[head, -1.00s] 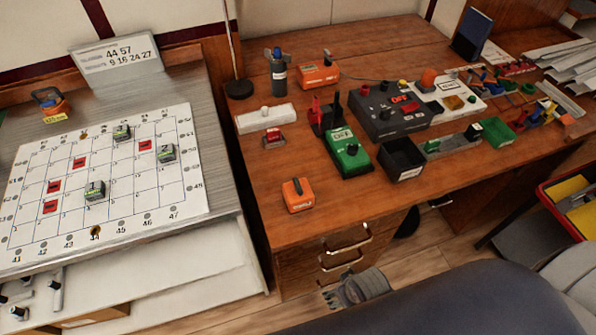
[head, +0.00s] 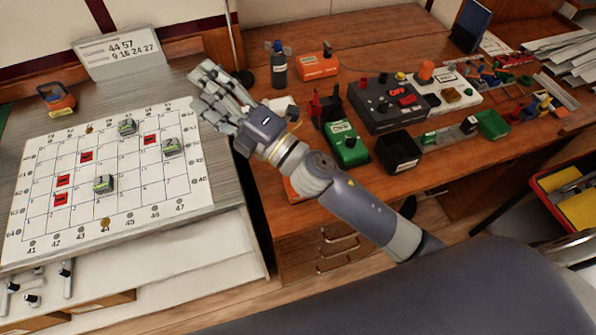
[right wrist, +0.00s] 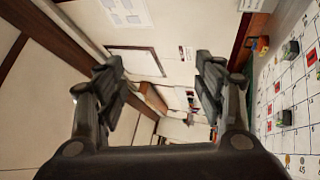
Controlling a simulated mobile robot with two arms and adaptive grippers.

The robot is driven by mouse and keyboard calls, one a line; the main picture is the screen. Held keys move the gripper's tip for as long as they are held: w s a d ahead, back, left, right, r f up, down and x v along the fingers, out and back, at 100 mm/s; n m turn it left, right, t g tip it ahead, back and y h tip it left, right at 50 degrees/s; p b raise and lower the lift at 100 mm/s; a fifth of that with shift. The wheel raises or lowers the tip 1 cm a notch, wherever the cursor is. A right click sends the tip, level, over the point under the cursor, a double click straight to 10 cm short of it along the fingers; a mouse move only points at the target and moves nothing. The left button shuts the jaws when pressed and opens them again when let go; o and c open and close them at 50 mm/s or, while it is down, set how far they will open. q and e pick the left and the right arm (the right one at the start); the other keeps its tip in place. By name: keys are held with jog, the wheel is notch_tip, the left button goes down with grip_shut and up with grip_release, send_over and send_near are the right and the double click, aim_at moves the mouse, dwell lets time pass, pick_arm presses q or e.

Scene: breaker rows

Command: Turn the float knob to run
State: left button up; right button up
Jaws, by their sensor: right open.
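I cannot read a float or run label on any knob. The green box (head: 346,143) stands near the middle of the desk with a black knob on top. A dark control box (head: 384,105) with a red OFF label and knobs stands behind it. An orange box (head: 318,66) with a knob is at the back. My right gripper (head: 215,88) is open and empty, above the gap between the gridded board and the desk. In the right wrist view its two fingers (right wrist: 160,85) are apart. My left gripper is not in view.
The gridded board (head: 125,205) on the left bench carries red tags and several small boxes. A grey bottle (head: 279,66) stands at the desk's back. My right forearm covers the desk's front left and an orange box there.

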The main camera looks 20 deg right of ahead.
jog(key=s+a+f+n+g+y, duration=0.35)
jog(key=s+a+n+g, duration=0.55)
jog(key=n+g, duration=0.7)
jog(key=d+f+n+h, duration=0.3)
jog(key=f, duration=0.2)
jog(key=w+d+f+n+g+h, duration=0.1)
jog(key=d+f+n+h, duration=0.2)
jog(key=f+n+h, duration=0.1)
jog(key=w+d+f+n+h, duration=0.1)
jog(key=d+f+n+h, duration=0.2)
jog(key=f, duration=0.3)
jog(key=shift+w+d+n+h+p, duration=0.15)
jog(key=shift+d+n+h+p, duration=0.2)
jog(key=shift+n, duration=0.25)
jog(key=w+d+f+n+h, duration=0.1)
jog(key=w+d+h, duration=0.15)
jog(key=d, duration=0.55)
jog(key=w+d+h, duration=0.2)
jog(key=d+h, duration=0.2)
jog(key=d, duration=0.3)
notch_tip(320, 180, down, 10)
jog(key=p, duration=0.2)
jog(key=shift+w+r+p, duration=0.1)
jog(key=shift+r+p, duration=0.1)
jog(key=shift+p, duration=0.2)
jog(key=shift+d+f, duration=0.1)
jog(key=shift+f, duration=0.55)
jog(key=c, duration=1.1)
